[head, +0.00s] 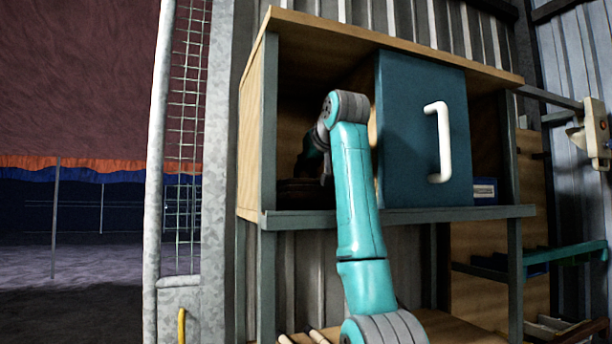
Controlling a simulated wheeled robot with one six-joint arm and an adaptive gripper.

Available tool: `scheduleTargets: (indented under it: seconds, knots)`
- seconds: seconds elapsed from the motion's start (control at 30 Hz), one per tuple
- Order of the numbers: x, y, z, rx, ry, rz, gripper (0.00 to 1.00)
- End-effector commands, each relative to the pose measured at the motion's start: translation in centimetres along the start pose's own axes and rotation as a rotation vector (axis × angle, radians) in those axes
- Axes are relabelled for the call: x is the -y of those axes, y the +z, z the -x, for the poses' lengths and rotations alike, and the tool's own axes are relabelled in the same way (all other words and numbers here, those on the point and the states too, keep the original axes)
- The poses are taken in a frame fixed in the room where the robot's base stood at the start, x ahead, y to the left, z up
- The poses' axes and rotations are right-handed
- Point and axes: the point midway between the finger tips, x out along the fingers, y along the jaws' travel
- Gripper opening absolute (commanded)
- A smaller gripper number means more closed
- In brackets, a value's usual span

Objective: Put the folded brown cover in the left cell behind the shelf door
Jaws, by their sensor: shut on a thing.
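The wooden shelf (252,150) stands ahead with a blue door (408,110) that has a white handle (438,142). The door covers much of the right side, and the left cell (300,88) is uncovered. My arm reaches into the left cell from the front. My gripper (308,172) is dark and partly hidden in shadow behind the arm's wrist. It is shut on the folded brown cover (298,192), a dark flat shape low in the left cell, close above or on the shelf board; I cannot tell which.
A small blue and white box (484,190) shows right of the door. A grey metal post with wire mesh (186,130) stands left of the shelf. Thin rods lie on the lower wooden surface (450,328).

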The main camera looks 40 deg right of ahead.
Motion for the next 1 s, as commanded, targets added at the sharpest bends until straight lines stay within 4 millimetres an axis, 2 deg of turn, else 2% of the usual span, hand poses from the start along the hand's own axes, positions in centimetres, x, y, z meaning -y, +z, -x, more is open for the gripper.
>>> scheduleTargets:
  seconds: [0.1,0.2,0.53,0.57,0.6,0.67,1.0]
  knots:
    - [0.0,1.5,-0.6,0.0,0.0,0.0,0.0]
    - [0.0,2.0,-0.7,-0.001,0.0,0.0,0.0]
    - [0.0,2.2,-0.8,0.0,0.0,0.0,0.0]
    - [0.0,2.3,-0.9,0.001,0.0,0.0,0.2]
    - [0.0,2.3,-0.8,0.001,0.0,0.0,0.3]
    - [0.0,2.3,-0.8,0.001,0.0,0.0,0.43]
    - [0.0,2.1,-0.7,0.0,0.0,0.0,0.43]
